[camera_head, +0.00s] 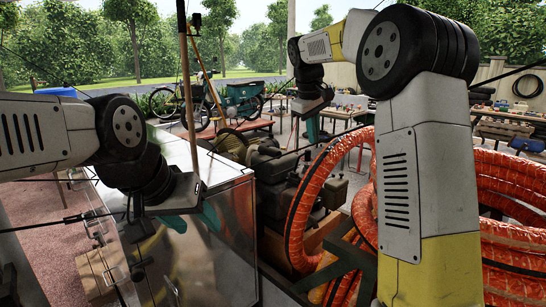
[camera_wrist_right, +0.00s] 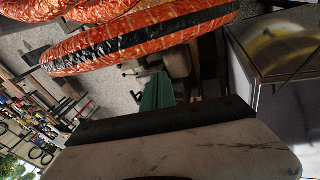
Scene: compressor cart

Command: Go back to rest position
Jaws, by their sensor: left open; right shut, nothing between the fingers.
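My left gripper (camera_head: 175,211) hangs in front of a shiny metal cabinet (camera_head: 215,262) at the left in the head view. Its teal fingers are apart, with nothing seen between them. My right gripper (camera_head: 312,128) is farther off, near the picture's middle, pointing down above the dark compressor machinery (camera_head: 290,180). In the right wrist view its teal fingers (camera_wrist_right: 157,92) are together and empty. The wrist housing hides part of them.
Thick orange ribbed hose (camera_head: 325,200) lies in coils at the right, close to my right arm. It also crosses the top of the right wrist view (camera_wrist_right: 140,38). A workbench (camera_head: 510,133) with small items stands behind.

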